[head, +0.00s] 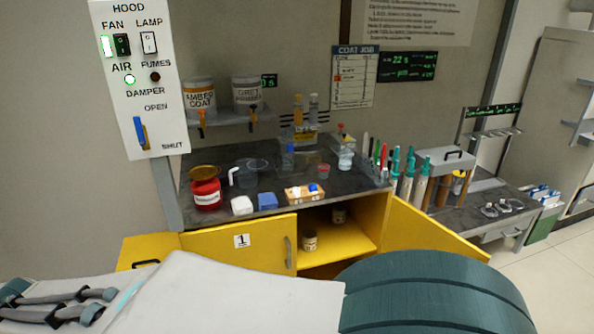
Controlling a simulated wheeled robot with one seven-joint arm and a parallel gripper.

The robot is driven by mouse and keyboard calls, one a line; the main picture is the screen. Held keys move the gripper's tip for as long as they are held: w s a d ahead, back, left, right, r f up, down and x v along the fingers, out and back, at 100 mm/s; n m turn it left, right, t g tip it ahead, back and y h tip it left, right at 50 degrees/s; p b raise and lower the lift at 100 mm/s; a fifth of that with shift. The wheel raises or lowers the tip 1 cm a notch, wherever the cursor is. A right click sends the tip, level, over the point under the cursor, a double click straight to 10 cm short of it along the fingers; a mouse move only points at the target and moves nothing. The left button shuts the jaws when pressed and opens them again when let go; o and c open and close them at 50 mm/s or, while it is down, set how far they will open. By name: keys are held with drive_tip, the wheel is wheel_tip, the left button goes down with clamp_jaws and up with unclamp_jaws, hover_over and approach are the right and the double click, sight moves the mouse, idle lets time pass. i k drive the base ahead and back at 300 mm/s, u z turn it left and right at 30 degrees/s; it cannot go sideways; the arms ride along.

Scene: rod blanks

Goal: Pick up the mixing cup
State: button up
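I cannot tell for sure which vessel is the mixing cup. A small clear cup with a reddish band (324,171) stands on the dark bench top right of centre. A clear, whitish cup (346,160) stands just right of it, near a dispenser. A wider clear vessel (257,164) stands at the back left of the bench. My gripper is out of view. Only my white arm link and teal joint cross the bottom of the head view, in front of the bench and apart from the cups.
The yellow cabinet's right door (430,229) stands open, with jars inside. Floor shows at right.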

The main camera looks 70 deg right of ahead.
sight(324, 171)
drive_tip(key=z, duration=3.05)
drive_tip(key=i, duration=1.65)
